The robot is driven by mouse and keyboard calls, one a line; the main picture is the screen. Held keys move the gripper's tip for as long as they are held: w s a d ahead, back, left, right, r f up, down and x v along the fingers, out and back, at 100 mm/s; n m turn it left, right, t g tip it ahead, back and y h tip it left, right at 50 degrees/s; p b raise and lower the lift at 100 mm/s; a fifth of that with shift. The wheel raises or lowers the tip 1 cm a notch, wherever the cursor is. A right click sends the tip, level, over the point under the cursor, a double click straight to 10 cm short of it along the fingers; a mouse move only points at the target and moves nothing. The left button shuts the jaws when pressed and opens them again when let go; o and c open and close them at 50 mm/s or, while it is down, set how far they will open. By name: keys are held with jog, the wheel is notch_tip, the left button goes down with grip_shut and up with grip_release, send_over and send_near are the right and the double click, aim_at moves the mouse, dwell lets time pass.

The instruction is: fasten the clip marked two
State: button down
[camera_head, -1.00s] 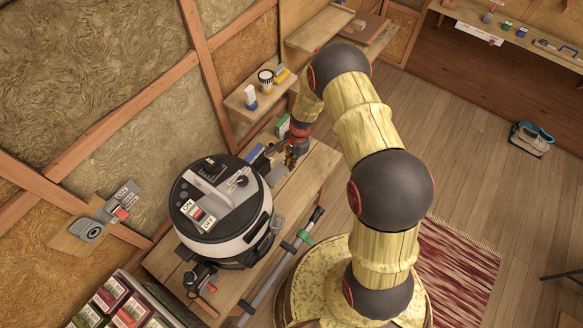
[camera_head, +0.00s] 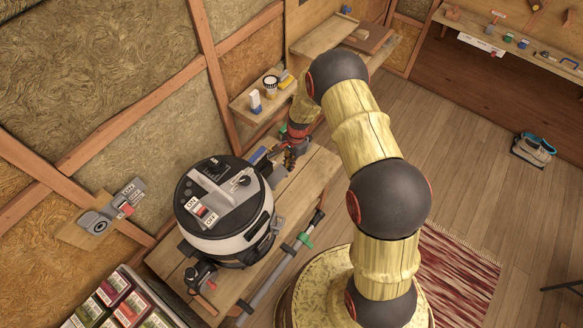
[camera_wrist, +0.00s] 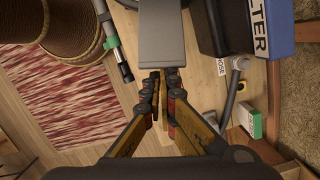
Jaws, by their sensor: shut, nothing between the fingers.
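A round black and white vacuum (camera_head: 228,222) with ON and OFF labels stands on the wooden bench. My gripper (camera_head: 289,160) is at the vacuum's far right side. In the wrist view my gripper (camera_wrist: 160,76) is shut and empty, its fingertips at the near end of the grey piece. Whether they touch it is unclear.
A pipe with a green band (camera_head: 305,240) runs along the bench's front edge. A wall shelf (camera_head: 262,112) stands behind.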

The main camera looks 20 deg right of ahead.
aim_at(281, 172)
jog(key=shift+s+a+r+h, duration=0.1)
jog(key=shift+a+r+h, duration=0.25)
jog(key=shift+r+h, duration=0.15)
jog(key=shift+r, duration=0.1)
jog(key=shift+s+a+r+p, duration=0.1)
jog(key=shift+a+r+p, duration=0.25)
jog(key=shift+p, duration=0.1)
jog(key=shift+s+a+r, duration=0.15)
jog(key=shift+a+r, duration=0.2)
jog(key=shift+r, duration=0.05)
jog(key=shift+s+a+r, duration=0.2)
jog(key=shift+a+r, duration=0.15)
jog(key=shift+a, duration=0.15)
jog(key=shift+s+a+r, duration=0.2)
jog(key=shift+a+r, duration=0.15)
jog(key=shift+a, duration=0.1)
jog(key=shift+s+a+r, duration=0.2)
jog(key=shift+a+r, duration=0.05)
jog(key=shift+a, duration=0.3)
jog(key=shift+s+a+r, duration=0.2)
jog(key=shift+a, duration=0.3)
